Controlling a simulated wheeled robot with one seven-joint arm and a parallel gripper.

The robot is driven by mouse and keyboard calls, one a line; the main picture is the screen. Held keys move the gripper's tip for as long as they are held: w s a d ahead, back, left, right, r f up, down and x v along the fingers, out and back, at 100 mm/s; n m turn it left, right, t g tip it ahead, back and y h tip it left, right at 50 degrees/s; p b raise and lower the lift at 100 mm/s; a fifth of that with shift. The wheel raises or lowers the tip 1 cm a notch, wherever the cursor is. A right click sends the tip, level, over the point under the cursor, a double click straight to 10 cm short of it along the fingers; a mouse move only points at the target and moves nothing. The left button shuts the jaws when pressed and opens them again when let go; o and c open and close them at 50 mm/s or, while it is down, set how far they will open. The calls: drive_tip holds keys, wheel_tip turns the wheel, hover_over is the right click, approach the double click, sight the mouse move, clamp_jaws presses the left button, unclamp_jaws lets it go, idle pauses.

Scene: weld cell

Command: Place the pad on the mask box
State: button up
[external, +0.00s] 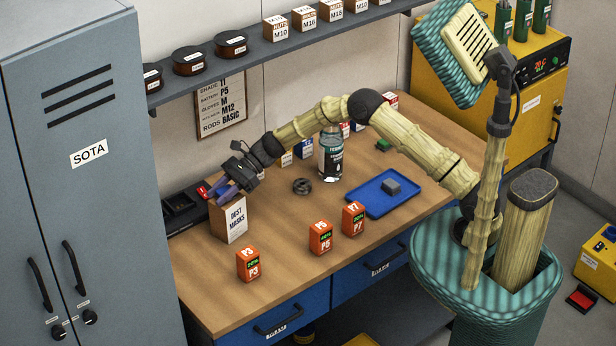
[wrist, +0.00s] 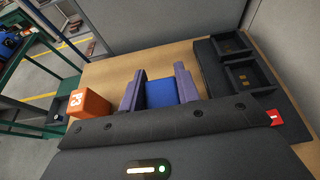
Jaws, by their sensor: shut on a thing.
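The mask box (external: 235,222), brown with a white front lettered "DUST MASKS", stands upright at the left end of the workbench. My gripper (external: 222,193) is low over its top, with purple fingers pointing down to the left. In the wrist view, my gripper (wrist: 160,92) is shut on a flat blue thing, which I take for the pad (wrist: 160,94). It lies between the two fingers. I cannot tell whether the pad touches the box top, since the gripper hides the contact. The box cannot be made out in the wrist view.
Orange boxes stand on the bench (external: 285,240): P3 (external: 249,264), P5 (external: 321,238) and P7 (external: 353,218). A black tray (external: 181,204) with a red item (external: 203,190) lies behind the mask box. A blue tray (external: 365,205) holds a grey block. A bottle (external: 331,158) stands mid-bench.

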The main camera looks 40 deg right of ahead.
drive_tip(key=shift+f, duration=0.1)
drive_tip(key=o, duration=0.9)
drive_tip(key=shift+o, duration=0.2)
drive_tip(key=shift+r, duration=0.2)
drive_tip(key=shift+d, duration=0.3)
drive_tip(key=b+v, duration=0.2)
drive_tip(key=v, duration=0.9)
drive_tip(key=shift+d+b, duration=0.25)
drive_tip(key=shift+b, duration=0.1)
